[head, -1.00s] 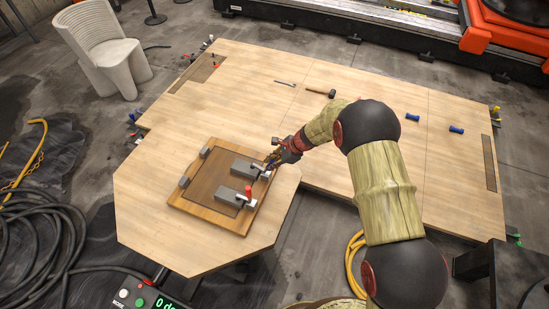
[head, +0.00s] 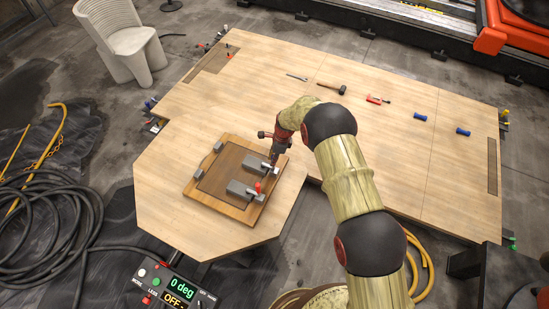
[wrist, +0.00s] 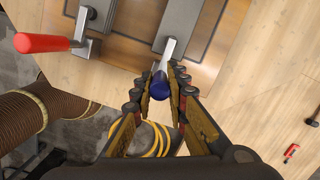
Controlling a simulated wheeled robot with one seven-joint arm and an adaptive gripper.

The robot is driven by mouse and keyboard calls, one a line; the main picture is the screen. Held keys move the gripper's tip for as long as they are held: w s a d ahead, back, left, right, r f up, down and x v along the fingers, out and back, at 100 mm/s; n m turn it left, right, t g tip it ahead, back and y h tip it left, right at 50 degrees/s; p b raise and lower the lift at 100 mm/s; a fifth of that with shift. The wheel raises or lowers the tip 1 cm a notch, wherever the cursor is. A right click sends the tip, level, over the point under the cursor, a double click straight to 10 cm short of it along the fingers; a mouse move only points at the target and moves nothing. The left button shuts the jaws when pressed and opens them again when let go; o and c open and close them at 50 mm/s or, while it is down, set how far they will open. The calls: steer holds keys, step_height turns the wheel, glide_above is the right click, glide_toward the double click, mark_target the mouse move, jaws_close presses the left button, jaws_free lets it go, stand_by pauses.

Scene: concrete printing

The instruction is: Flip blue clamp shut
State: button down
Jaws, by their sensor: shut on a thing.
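The blue clamp (head: 257,165) sits at the far right part of the wooden board, with its grey body on the dark panel. In the wrist view its blue-tipped handle (wrist: 158,88) lies between my fingers, with its metal arm reaching onto the grey block. My gripper (head: 274,160) is shut on that handle, and its fingertips (wrist: 160,72) show on both sides of it. In the head view my gripper hides most of the handle. The red-handled clamp (head: 258,187) stands beside it on the board, and its red handle (wrist: 42,43) is apart from my fingers.
The wooden board (head: 243,211) lies on the light table (head: 170,220). A mallet (head: 331,87), a small red tool (head: 374,99) and two blue cylinders (head: 419,117) (head: 463,132) lie farther right. A control box (head: 165,285) stands near the front edge.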

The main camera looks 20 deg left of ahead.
stand_by(0.3)
steer(key=c, duration=1.8)
jaws_free()
steer(key=shift+a, duration=0.1)
steer(key=shift+o, duration=0.3)
step_height(320, 180, up, 12)
steer(key=d, duration=0.2)
steer(key=shift+w+f, duration=0.15)
steer(key=shift+w, duration=0.2)
steer(key=shift+d, duration=0.1)
